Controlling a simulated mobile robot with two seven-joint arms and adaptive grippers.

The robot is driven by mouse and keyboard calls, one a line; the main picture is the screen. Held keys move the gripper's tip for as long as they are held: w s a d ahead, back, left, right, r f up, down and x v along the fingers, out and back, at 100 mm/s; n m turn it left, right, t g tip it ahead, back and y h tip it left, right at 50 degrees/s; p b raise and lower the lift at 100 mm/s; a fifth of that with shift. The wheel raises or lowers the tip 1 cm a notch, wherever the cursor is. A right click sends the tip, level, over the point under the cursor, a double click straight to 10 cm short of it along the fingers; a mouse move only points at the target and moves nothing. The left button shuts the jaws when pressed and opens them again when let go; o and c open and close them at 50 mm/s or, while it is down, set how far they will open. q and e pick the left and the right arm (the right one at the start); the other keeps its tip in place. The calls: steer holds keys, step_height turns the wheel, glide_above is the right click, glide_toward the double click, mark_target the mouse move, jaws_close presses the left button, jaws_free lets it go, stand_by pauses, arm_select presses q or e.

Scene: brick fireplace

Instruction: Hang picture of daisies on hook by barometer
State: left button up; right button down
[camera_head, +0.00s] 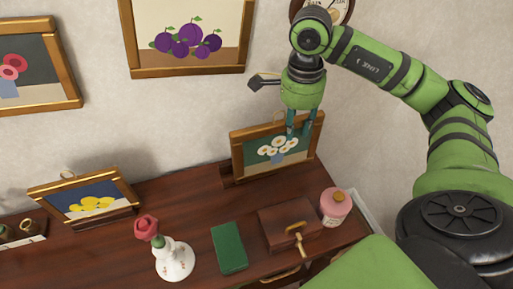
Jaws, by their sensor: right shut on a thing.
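The picture of daisies (253,153), white flowers on dark green in a gold frame, stands at the back right of the wooden cabinet top, leaning slightly. My right gripper (297,128) points down and is shut on the top of its frame, right of the middle. The picture's lower edge is at or close to a dark wooden stand (228,179). The barometer (340,8) is on the wall at the top, partly cut off and partly behind my right arm. I cannot make out the hook near it. My left gripper is not in view.
Pictures of plums (190,72) and red flowers (60,75) hang on the wall. A lemon picture (88,198) stands at left. A vase with a rose (174,258), green book (229,247), wooden box (289,226) and pink jar (335,207) occupy the cabinet top (200,205).

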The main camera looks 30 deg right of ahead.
steer(key=w+a+f+p, duration=0.2)
steer(key=w+f+p, duration=0.3)
steer(key=w+f, duration=0.4)
steer(key=shift+w+a+f, duration=0.15)
steer(key=shift+w+a, duration=0.05)
steer(key=shift+a, duration=0.1)
steer(key=shift+f, duration=0.1)
steer(key=shift+f, duration=0.15)
steer(key=c, duration=1)
jaws_free()
steer(key=shift+o, duration=0.2)
